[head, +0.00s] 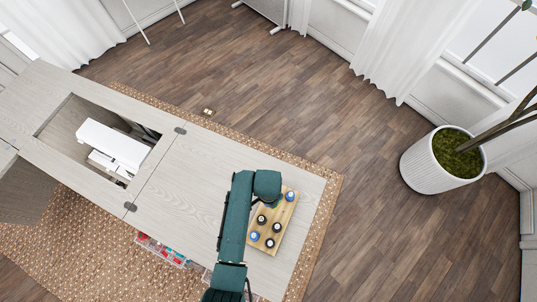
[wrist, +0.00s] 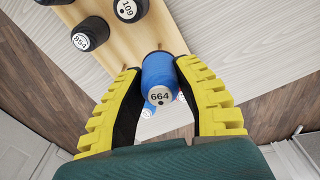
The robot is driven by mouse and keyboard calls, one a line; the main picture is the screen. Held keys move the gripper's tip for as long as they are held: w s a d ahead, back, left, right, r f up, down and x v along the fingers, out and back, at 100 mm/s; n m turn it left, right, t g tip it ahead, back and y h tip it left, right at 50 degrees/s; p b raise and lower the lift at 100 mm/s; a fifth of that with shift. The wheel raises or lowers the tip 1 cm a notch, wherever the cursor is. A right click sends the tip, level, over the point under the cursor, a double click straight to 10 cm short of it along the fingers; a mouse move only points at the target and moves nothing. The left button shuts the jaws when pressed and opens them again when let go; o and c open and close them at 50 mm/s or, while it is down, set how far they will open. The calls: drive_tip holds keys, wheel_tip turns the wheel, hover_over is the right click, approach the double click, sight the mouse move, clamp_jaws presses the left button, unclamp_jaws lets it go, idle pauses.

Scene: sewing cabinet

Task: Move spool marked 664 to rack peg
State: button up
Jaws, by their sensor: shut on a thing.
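The blue spool marked 664 (wrist: 160,78) is between the two yellow-backed fingers of my gripper (wrist: 158,70) in the wrist view. The fingers are shut on it, and its label faces the camera. It is by the edge of the wooden rack (wrist: 165,32); I cannot tell whether it touches the rack or a peg. In the head view the rack (head: 288,216) lies on the tabletop and carries blue and black spools. My green arm covers the gripper there, and I cannot pick out spool 664.
Black spools (wrist: 92,35) stand on the rack close to my gripper. The pale tabletop (head: 190,180) left of my arm is clear. A white sewing machine (head: 113,145) sits in the cabinet opening. A plastic box of coloured items (head: 160,250) shows below the table's front edge.

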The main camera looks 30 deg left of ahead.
drive_tip(key=shift+f+p, duration=0.2)
drive_tip(key=shift+p, duration=0.2)
drive_tip(key=shift+f+b, duration=0.5)
drive_tip(key=shift+f, duration=0.3)
drive_tip(key=shift+f, duration=0.25)
drive_tip(key=shift+f+b, duration=0.35)
drive_tip(key=shift+f+b, duration=0.45)
drive_tip(key=shift+f, duration=0.25)
drive_tip(key=shift+f, duration=0.2)
drive_tip(key=o, duration=0.9)
